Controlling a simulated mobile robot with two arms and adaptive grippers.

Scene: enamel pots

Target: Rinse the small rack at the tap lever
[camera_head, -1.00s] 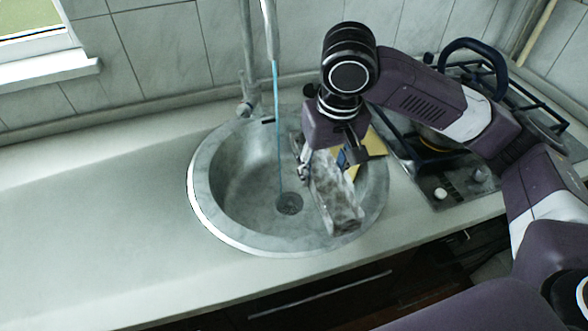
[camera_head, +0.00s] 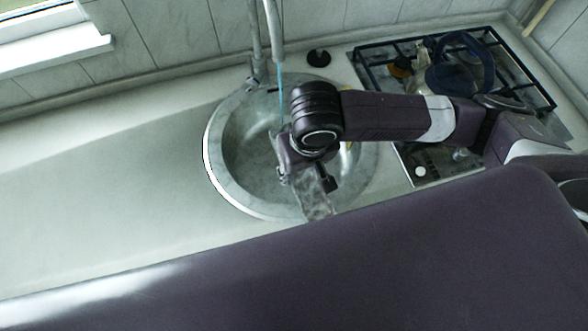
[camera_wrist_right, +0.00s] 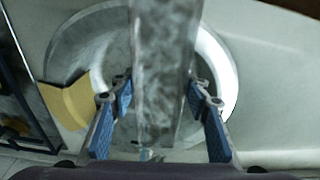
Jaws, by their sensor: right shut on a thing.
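The small rack (camera_head: 318,203), a long, grey mottled piece, hangs over the right front of the sink bowl. My right gripper (camera_head: 303,172) is shut on it, seen from above and partly hidden by its own wrist. In the right wrist view the rack (camera_wrist_right: 160,60) sits between the two blue-padded fingers of the right gripper (camera_wrist_right: 160,98). The tap (camera_head: 274,25) runs a thin blue stream (camera_head: 281,95) that passes beside my wrist. I cannot tell whether the water touches the rack. A lever-like fitting (camera_head: 257,72) is at the tap's base. My left gripper is out of view.
The round sink (camera_head: 215,165) is set in a pale counter (camera_head: 110,190), clear on the left. A gas hob (camera_head: 375,52) with a dark-handled pot (camera_head: 450,75) stands right. A yellow piece (camera_wrist_right: 70,103) lies at the sink's edge. A black round thing (camera_head: 318,57) is behind the sink.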

